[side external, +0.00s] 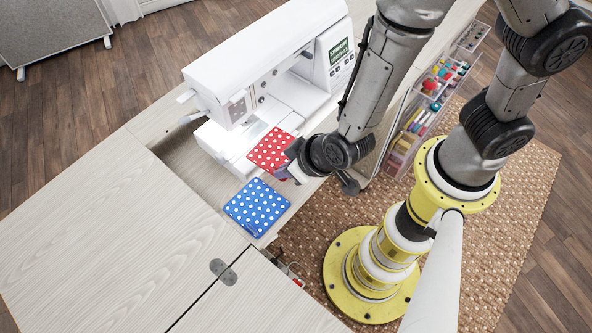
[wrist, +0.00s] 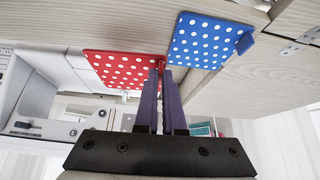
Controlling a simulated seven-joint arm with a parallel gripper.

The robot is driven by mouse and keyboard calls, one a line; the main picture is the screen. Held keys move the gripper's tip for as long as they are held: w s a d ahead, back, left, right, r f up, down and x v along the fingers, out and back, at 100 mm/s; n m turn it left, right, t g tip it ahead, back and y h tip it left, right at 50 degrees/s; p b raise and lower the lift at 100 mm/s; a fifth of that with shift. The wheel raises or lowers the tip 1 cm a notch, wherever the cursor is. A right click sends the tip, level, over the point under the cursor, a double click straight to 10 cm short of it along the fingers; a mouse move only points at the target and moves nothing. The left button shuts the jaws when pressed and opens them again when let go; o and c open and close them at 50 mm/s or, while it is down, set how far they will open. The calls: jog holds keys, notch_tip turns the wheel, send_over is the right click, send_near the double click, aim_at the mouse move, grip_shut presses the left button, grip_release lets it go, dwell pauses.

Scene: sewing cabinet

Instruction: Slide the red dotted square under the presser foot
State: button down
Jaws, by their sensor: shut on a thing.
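The red dotted square (side external: 271,149) is at the front edge of the white sewing machine's bed, its near side at my gripper (side external: 291,172). In the wrist view the red square (wrist: 120,68) lies beyond the fingers of my gripper (wrist: 163,72), which are close together at its edge by a small red tab. My gripper is shut on the red square there. The sewing machine (side external: 265,60) has its needle end at the left, up and left of the square. The presser foot is too small to make out under the machine head (side external: 238,106).
A blue dotted square (side external: 257,207) lies on the cabinet surface just in front of the red one; it also shows in the wrist view (wrist: 208,45). Clear racks of sewing supplies (side external: 440,80) stand at the right. The wooden cabinet top (side external: 110,225) at the left is bare.

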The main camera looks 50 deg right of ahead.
aim_at(251, 159)
jog(key=shift+m+h, duration=0.3)
jog(key=shift+m, duration=0.1)
jog(key=w, duration=0.3)
jog(key=w+a, duration=0.1)
jog(key=w, duration=0.1)
jog(key=shift+w+f, duration=0.3)
jog(key=shift+w, duration=0.05)
jog(key=shift+w+x, duration=0.3)
jog(key=shift+x, duration=1.6)
jog(key=shift+w, duration=0.2)
jog(key=shift+w+f, duration=0.1)
jog(key=shift+f, duration=0.25)
jog(key=shift+w, duration=0.35)
jog(key=shift+w, duration=0.75)
jog(key=shift+w, duration=0.15)
jog(key=shift+w, duration=0.65)
